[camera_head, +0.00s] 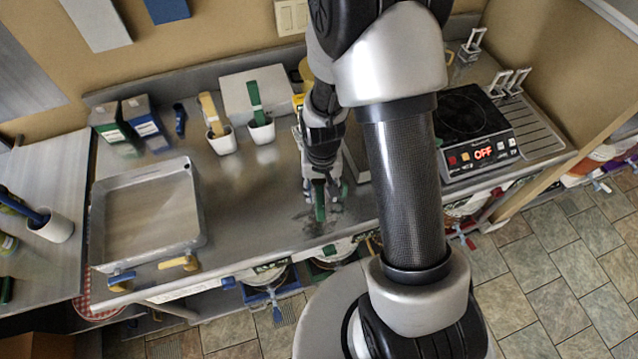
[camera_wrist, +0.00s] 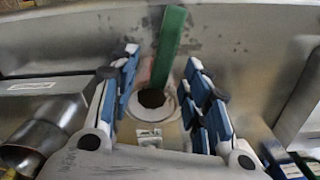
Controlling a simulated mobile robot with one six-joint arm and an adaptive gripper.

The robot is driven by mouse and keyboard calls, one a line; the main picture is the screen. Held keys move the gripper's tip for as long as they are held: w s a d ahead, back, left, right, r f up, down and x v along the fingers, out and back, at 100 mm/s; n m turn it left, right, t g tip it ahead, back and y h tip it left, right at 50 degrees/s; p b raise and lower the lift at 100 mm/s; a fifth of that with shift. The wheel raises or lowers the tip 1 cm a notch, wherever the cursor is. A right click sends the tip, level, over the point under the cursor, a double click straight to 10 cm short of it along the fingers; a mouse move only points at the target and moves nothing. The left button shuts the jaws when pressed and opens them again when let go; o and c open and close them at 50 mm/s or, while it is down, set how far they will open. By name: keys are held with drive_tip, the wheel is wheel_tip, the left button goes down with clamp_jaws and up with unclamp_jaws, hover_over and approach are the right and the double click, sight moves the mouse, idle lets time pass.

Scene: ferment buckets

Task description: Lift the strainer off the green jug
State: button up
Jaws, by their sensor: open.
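In the wrist view a flat green strip (camera_wrist: 168,48), which looks like a handle, runs up from a pale round rim (camera_wrist: 170,103) with a dark inside. The green piece also shows in the head view (camera_head: 320,203), near the front edge of the steel worktop. I cannot tell which part is the strainer and which the jug. My gripper (camera_wrist: 162,62) points down over it with blue-padded fingers spread on either side. A gap shows between the fingers and the green strip. In the head view my gripper (camera_head: 325,188) hides most of the vessel.
A square steel tray (camera_head: 199,200) stands left on the worktop (camera_head: 250,200). White cups with a yellow (camera_head: 222,145) and a green handle (camera_head: 262,133) stand behind. Green (camera_head: 109,120) and blue (camera_head: 143,117) boxes are back left. A hotplate (camera_head: 470,112) reading OFF is right.

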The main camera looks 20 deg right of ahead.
sight(320, 197)
drive_tip(key=f, duration=0.5)
drive_tip(key=shift+a, duration=0.2)
drive_tip(key=shift+c, duration=0.3)
clamp_jaws()
